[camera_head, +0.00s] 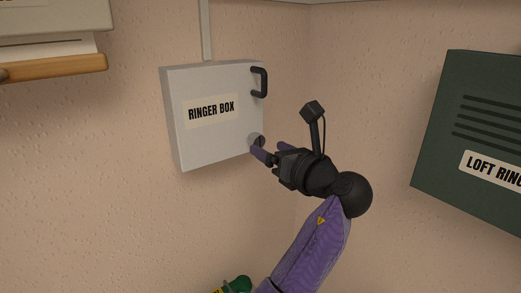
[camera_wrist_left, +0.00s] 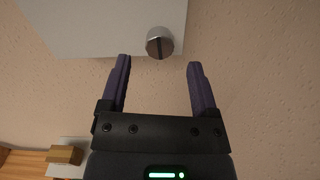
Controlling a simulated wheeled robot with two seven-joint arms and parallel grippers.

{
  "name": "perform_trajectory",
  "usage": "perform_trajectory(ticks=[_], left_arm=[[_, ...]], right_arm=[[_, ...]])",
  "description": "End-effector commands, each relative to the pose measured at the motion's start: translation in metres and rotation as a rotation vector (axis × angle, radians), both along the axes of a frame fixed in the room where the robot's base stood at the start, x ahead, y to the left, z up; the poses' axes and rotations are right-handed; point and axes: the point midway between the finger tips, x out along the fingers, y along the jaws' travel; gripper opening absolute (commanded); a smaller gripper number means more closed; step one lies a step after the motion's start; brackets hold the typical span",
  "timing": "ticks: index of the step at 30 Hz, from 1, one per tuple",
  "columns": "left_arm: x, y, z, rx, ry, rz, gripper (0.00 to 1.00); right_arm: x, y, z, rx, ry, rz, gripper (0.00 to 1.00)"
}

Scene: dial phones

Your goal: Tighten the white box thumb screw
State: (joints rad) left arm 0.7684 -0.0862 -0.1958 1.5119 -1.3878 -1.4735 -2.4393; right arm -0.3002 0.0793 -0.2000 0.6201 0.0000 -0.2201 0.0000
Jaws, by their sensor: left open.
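The white box (camera_head: 215,135), labelled "RINGER BOX", hangs on the wall with a black handle at its upper right. Its grey thumb screw (camera_head: 259,140) is at the lower right of the front, partly hidden by a fingertip in the head view. In the left wrist view the round, slotted screw (camera_wrist_left: 160,43) stands near the box's edge, its slot near vertical. My left gripper (camera_head: 268,151) is open and empty. In the left wrist view its two purple fingertips (camera_wrist_left: 159,64) lie either side of the screw's line, just short of it. My right gripper is not in view.
A dark green box (camera_head: 465,110) labelled "LOFT RING..." is on the right wall. A wooden-edged shelf (camera_head: 60,68) is at the upper left. A green object (camera_head: 238,284) shows at the bottom. The wall around the white box's lower part is clear.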

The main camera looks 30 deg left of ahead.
Motion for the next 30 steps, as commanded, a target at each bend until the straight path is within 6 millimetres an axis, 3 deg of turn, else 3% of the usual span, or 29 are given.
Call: perform_trajectory(ticks=[3,8,23,26,28,30], left_arm=[[-0.011,-0.027,-0.005,-0.003,-0.001,-0.004,0.78],[-0.02,-0.047,-0.003,-0.002,0.001,-0.001,0.78],[-0.021,-0.049,-0.007,-0.022,-0.01,-0.006,0.78],[-0.024,-0.041,-0.057,-0.204,-0.116,-0.05,0.78],[-0.037,-0.034,-0.122,-0.474,-0.269,-0.062,0.78],[-0.063,-0.033,-0.186,-0.792,-0.453,-0.004,0.78]], right_arm=[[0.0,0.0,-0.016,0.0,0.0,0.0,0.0],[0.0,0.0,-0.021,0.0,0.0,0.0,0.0],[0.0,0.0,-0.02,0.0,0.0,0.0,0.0],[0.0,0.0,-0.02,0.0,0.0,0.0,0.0],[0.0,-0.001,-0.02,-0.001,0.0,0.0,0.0],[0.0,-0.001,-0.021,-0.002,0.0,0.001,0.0]])
